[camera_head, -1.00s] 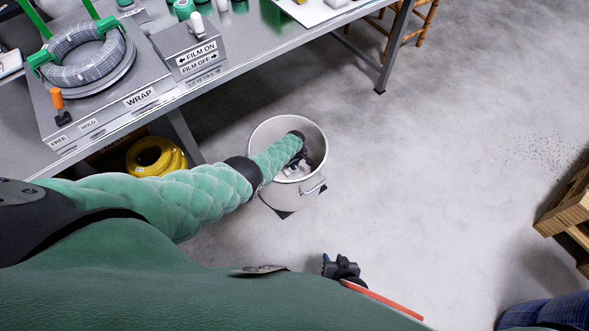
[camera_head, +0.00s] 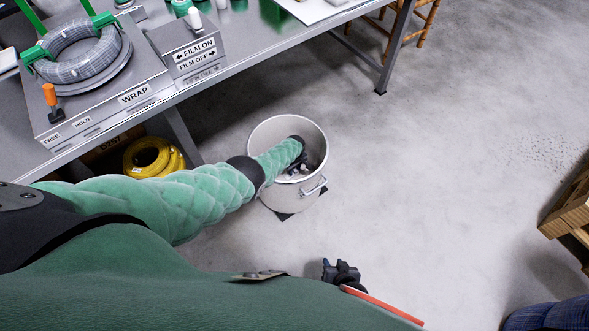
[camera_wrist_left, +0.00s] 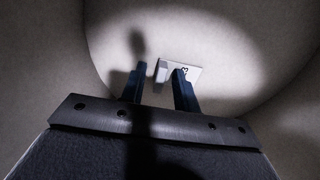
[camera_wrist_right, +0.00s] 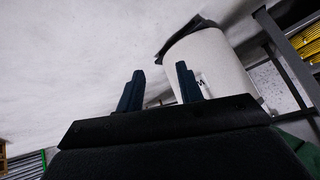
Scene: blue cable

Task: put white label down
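The white label (camera_wrist_left: 180,74) with a dark mark lies against the inside of the metal bin (camera_head: 258,150), just beyond my left fingertips in the left wrist view. My left gripper (camera_wrist_left: 157,78) is down inside the bin. Its two fingers are apart, and the right finger covers part of the label. In the head view my left gripper (camera_head: 298,166) is partly hidden by its own arm, and the label is too small to make out clearly. My right gripper (camera_head: 341,271) is low in the head view, outside the bin. The right wrist view shows its fingers (camera_wrist_right: 160,82) apart and empty.
A metal table (camera_head: 255,55) with a wrapping station, a grey cable coil (camera_head: 80,57) and an orange-handled lever (camera_head: 50,97) stands behind the bin. A yellow coil (camera_head: 152,157) lies beneath it. A wooden pallet (camera_head: 570,210) is at the right edge. The floor between is clear.

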